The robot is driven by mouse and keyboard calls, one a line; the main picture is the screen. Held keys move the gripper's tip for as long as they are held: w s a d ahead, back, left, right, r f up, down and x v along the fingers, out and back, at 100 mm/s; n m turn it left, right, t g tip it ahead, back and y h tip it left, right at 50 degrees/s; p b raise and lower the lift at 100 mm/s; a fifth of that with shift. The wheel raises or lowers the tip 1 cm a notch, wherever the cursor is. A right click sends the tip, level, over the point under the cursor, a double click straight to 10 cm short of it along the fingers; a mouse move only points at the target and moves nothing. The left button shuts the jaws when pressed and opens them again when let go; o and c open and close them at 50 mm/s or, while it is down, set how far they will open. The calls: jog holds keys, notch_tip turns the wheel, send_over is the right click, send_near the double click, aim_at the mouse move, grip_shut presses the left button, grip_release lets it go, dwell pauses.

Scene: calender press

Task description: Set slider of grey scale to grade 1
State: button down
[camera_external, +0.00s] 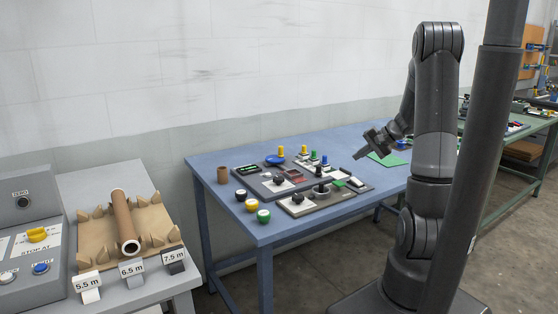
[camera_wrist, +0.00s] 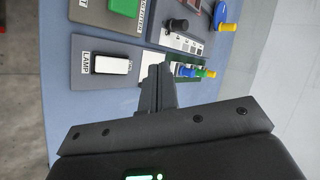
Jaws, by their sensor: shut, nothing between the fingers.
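In the wrist view a grey panel carries a strip of grey patches (camera_wrist: 182,42), which looks like the grey scale. A black round knob (camera_wrist: 180,25) stands beside the strip and looks like its slider. A similar black knob (camera_external: 318,171) shows on the table panels in the external view. The grade marks are too small to read. My gripper (camera_external: 360,156) is above the right part of the blue table, apart from the knob. In the wrist view my gripper (camera_wrist: 157,70) is shut and empty, its fingers together, over the panels near the white lamp switch.
The lamp switch (camera_wrist: 111,65) and a green button (camera_wrist: 124,7) are close by. A green sheet (camera_external: 388,160) lies at right. A brown cup (camera_external: 222,175) stands at left.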

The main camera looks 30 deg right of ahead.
send_near(321, 174)
notch_tip(321, 174, down, 2)
jog(key=shift+s+f, duration=0.15)
jog(key=shift+f, duration=0.1)
jog(key=w+a, duration=0.2)
jog(key=w, duration=0.1)
jog(key=shift+f, duration=0.25)
jog(key=shift+w+a, duration=0.35)
jog(key=shift+w, duration=0.05)
jog(key=w, duration=1.2)
jog(key=shift+w, duration=0.25)
jog(key=shift+s+d, duration=0.1)
